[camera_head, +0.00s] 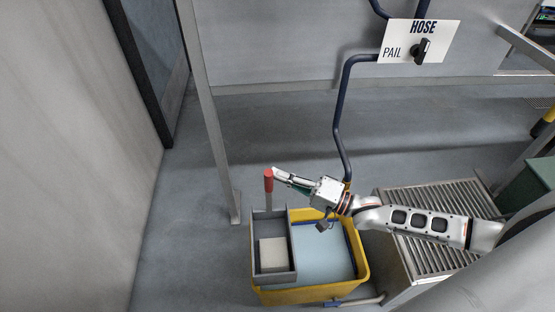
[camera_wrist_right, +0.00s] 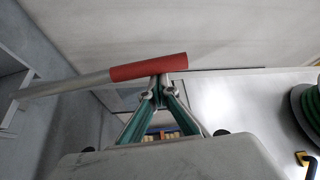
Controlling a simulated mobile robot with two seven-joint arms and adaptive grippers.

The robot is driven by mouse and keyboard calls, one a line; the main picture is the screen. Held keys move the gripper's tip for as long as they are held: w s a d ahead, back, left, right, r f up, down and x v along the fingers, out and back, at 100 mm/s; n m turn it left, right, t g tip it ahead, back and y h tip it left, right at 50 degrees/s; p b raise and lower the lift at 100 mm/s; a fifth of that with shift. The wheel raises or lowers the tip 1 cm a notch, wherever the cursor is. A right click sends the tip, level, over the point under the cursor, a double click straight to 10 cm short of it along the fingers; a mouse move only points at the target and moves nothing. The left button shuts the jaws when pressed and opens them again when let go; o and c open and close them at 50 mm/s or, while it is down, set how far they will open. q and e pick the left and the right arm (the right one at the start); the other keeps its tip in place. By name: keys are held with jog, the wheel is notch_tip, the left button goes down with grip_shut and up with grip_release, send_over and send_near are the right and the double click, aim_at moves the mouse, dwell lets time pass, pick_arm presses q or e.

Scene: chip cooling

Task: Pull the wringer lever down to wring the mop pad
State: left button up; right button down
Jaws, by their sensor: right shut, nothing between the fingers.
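The wringer lever (camera_head: 268,194) stands upright from the grey wringer box and ends in a red grip (camera_head: 268,174). In the right wrist view the red grip (camera_wrist_right: 148,67) crosses just beyond the fingertips. My right gripper (camera_head: 276,173) is shut and empty, its tips right beside the red grip; I cannot tell whether they touch. Its fingers also show in the right wrist view (camera_wrist_right: 159,84). A pale block, perhaps the mop pad (camera_head: 273,254), lies in the grey wringer (camera_head: 253,238) on the left side of the yellow bucket (camera_head: 365,268). My left gripper is not in view.
Pale blue water (camera_head: 322,255) fills the right part of the bucket. A slatted grate (camera_head: 440,205) stands to its right. A dark blue pipe (camera_head: 337,120) and a "HOSE / PAIL" sign (camera_head: 395,38) with a black knob are behind. The floor to the left is clear.

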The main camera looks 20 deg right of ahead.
pick_arm(q)
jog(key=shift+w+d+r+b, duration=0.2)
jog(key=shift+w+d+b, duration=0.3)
jog(key=shift+b, duration=0.75)
pick_arm(e)
jog(key=s+a+f+n+y, duration=0.1)
jog(key=s+a+f, duration=0.1)
jog(key=s, duration=0.4)
jog(key=s+a+f+n, duration=0.1)
jog(key=s+f+n, duration=0.1)
jog(key=s, duration=0.4)
jog(key=shift+s+a+f+y, duration=0.15)
jog(key=shift+a+f+y, duration=0.25)
jog(key=shift+f, duration=0.25)
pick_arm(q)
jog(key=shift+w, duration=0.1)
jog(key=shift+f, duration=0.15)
pick_arm(e)
jog(key=shift+d, duration=0.15)
